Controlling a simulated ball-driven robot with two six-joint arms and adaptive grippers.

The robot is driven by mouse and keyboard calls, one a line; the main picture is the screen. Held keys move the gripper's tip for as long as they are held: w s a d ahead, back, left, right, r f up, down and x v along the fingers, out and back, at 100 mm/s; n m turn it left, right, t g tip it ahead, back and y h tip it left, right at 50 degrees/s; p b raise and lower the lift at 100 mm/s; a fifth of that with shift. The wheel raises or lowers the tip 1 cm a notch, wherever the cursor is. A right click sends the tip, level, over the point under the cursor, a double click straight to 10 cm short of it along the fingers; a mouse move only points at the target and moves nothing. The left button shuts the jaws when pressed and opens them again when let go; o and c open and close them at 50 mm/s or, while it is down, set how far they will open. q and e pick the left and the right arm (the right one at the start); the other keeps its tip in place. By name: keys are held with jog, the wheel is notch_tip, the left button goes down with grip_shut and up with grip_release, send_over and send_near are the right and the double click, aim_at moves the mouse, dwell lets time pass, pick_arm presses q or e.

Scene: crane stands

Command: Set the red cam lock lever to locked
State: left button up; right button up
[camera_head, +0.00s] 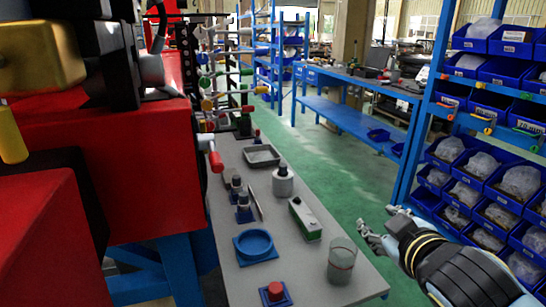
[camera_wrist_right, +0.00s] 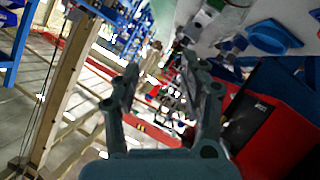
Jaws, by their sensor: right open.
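A lever with a red grip (camera_head: 215,161) and a pale upper part sticks out from the right side of the big red machine (camera_head: 155,165) in the head view. Its grip hangs downward, close to the machine's edge. I cannot tell from its pose whether it is locked. My right gripper (camera_head: 377,218) is open and empty, beyond the right edge of the grey table and well apart from the lever. In the right wrist view its two fingers (camera_wrist_right: 160,72) are spread with nothing between them. My left gripper is not in view.
The grey table (camera_head: 226,275) holds a blue ring (camera_head: 254,244), a glass beaker (camera_head: 341,262), a green-and-white box (camera_head: 304,219), a red button on a blue base (camera_head: 275,292) and a grey tray (camera_head: 261,156). Shelves with blue bins (camera_head: 489,104) stand right. Green floor (camera_head: 335,165) lies between.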

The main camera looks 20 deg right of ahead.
jog(key=w+a+r+n+t+y, duration=0.1)
jog(key=w+a+r+n+t, duration=0.1)
jog(key=w+r+n+t, duration=0.3)
jog(key=n+g+y, duration=0.4)
jog(key=n+y, duration=1.2)
jog(key=y, duration=0.1)
send_near(216, 162)
jog(key=w+f, duration=0.1)
jog(key=w, duration=0.1)
jog(key=p+x, duration=0.2)
jog(key=x, duration=0.8)
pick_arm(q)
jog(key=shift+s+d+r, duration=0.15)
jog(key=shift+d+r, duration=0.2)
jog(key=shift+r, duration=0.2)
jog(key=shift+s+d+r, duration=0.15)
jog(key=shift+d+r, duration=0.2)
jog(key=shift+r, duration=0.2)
pick_arm(e)
jog(key=shift+c, duration=0.3)
jog(key=shift+d, duration=0.1)
grip_shut()
